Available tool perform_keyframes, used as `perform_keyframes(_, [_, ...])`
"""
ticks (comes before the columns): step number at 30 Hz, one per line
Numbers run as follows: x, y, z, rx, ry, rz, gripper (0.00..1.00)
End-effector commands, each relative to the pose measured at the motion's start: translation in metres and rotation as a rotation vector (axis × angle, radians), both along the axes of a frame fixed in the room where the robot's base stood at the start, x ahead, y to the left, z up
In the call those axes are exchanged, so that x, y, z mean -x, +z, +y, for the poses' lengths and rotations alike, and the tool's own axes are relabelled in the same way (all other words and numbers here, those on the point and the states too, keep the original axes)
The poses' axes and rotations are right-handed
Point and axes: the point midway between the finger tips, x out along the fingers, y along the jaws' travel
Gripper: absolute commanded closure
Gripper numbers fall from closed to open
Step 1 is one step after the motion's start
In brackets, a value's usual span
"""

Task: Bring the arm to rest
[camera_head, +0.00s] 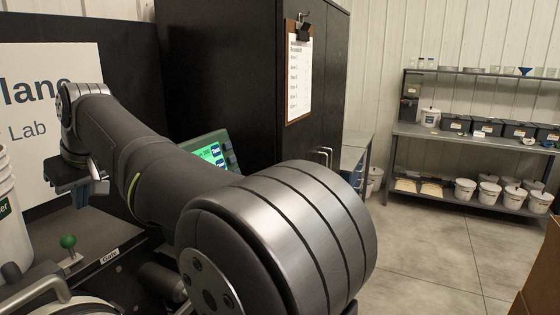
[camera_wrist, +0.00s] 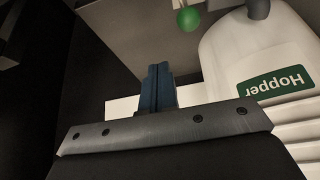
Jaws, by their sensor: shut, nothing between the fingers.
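My arm reaches across the head view from the front right to the upper left. My gripper (camera_head: 80,195) hangs at its far end at the left, above the bench top. In the wrist view the blue fingers of my gripper (camera_wrist: 156,75) are pressed together with nothing between them. The white hopper (camera_head: 12,215) stands left of the gripper at the edge of the head view. In the wrist view the hopper (camera_wrist: 255,50) shows upside down with its green label, apart from the fingers.
A green-knobbed lever (camera_head: 68,242) stands below the gripper; its knob also shows in the wrist view (camera_wrist: 188,18). A screen with a green display (camera_head: 212,152) is behind my arm. A black cabinet (camera_head: 328,85) with a clipboard (camera_head: 298,75) stands behind. Shelves (camera_head: 440,135) with buckets are far right.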

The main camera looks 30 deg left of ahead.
Motion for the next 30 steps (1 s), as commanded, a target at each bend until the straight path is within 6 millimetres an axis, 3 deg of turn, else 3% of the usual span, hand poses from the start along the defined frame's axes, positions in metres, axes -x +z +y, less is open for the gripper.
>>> perform_keyframes(14, [0.0, -0.004, 0.0, 0.001, 0.0, 0.0, 1.0])
perform_keyframes(24, [0.0, -0.053, -0.001, 0.002, 0.0, 0.001, 1.0])
perform_keyframes(30, [0.0, -0.074, 0.0, 0.001, 0.0, 0.001, 1.0])
